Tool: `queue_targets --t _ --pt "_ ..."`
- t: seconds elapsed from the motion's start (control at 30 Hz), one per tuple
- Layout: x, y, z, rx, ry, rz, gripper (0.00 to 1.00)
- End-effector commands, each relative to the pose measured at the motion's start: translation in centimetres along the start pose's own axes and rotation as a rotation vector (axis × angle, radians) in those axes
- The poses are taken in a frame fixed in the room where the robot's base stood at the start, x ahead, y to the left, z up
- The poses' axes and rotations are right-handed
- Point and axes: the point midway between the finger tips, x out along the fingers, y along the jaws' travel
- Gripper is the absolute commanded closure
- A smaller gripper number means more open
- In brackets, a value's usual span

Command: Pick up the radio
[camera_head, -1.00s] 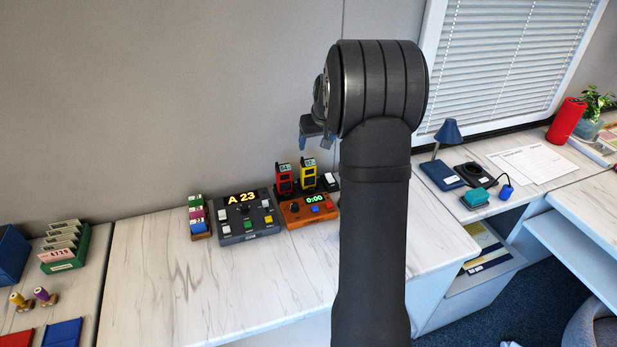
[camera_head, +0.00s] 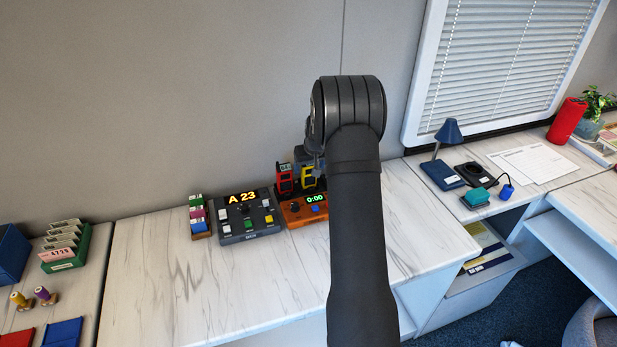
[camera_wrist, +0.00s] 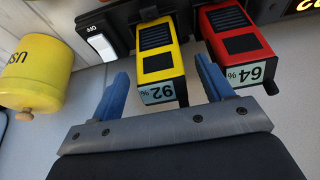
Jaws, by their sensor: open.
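Two radios stand in a black charging dock (camera_wrist: 118,15). The yellow radio (camera_wrist: 158,62) shows 92% on its label in the wrist view, and the red radio (camera_wrist: 238,45) shows 64%. In the head view the red radio (camera_head: 284,182) is left of the yellow one (camera_head: 308,182), which is partly hidden by my gripper. My gripper (camera_wrist: 164,85) is open, with its blue fingers on either side of the yellow radio's top end. The right finger is in the gap between the two radios. I cannot tell whether either finger touches a radio.
A yellow container (camera_wrist: 35,72) marked "US" lies left of the dock in the wrist view. An orange timer box (camera_head: 300,212) and a grey panel reading A 23 (camera_head: 248,228) sit in front and to the left. The front of the marble-look counter (camera_head: 165,290) is clear.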

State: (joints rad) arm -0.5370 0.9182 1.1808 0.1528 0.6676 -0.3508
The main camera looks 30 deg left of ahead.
Motion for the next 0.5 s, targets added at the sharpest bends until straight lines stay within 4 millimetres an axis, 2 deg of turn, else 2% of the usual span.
queue_targets --t 0.03,0.2,0.47,0.5 --pt "0.9 -0.2 0.0 -0.001 -0.001 -0.001 0.27" --pt "2.5 -0.1 0.0 0.000 0.000 0.000 0.27" --pt "2.8 -0.1 0.0 0.000 0.001 0.001 0.27" --pt "2.8 -0.1 0.0 0.000 0.001 0.001 0.31"
